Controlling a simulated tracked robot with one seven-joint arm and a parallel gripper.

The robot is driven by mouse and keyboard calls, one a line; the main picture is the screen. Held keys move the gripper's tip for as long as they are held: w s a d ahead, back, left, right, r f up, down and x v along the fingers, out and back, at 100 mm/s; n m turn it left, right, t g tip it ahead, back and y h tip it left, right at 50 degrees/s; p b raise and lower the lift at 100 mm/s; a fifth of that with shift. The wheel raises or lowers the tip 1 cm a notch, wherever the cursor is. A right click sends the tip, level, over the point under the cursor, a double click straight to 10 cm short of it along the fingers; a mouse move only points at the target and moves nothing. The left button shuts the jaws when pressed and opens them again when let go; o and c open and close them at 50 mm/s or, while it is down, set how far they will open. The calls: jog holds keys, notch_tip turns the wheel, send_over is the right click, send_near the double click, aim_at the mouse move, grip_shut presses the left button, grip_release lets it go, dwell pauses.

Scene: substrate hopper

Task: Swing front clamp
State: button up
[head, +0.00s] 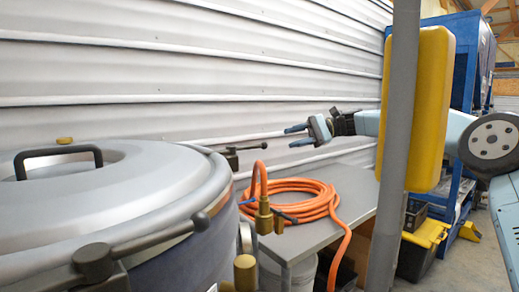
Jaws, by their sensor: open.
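A grey round hopper (185,262) with a domed metal lid (130,178) fills the left side. The lid has a dark handle (58,156) on top. A dark clamp (97,262) sits at the near edge of the lid, its round-ended lever (165,236) pointing right and slightly up along the rim. A second dark clamp (232,157) is at the far right of the rim, with a thin lever. My gripper (290,137) is open and empty, pointing left above the bench, apart from both clamps. Which clamp the task calls front is not marked.
An orange hose (300,200) lies coiled on a grey bench (355,190), one end rising to a brass fitting (264,218). A grey post (395,150) with a yellow box (432,110) stands at right. Corrugated wall (200,90) is behind.

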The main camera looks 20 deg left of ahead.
aim_at(260, 146)
jog(key=x, duration=1.3)
jog(key=shift+s+a, duration=0.15)
jog(key=shift+a, duration=0.05)
jog(key=shift+c, duration=0.4)
jog(key=shift+f, duration=0.15)
grip_shut()
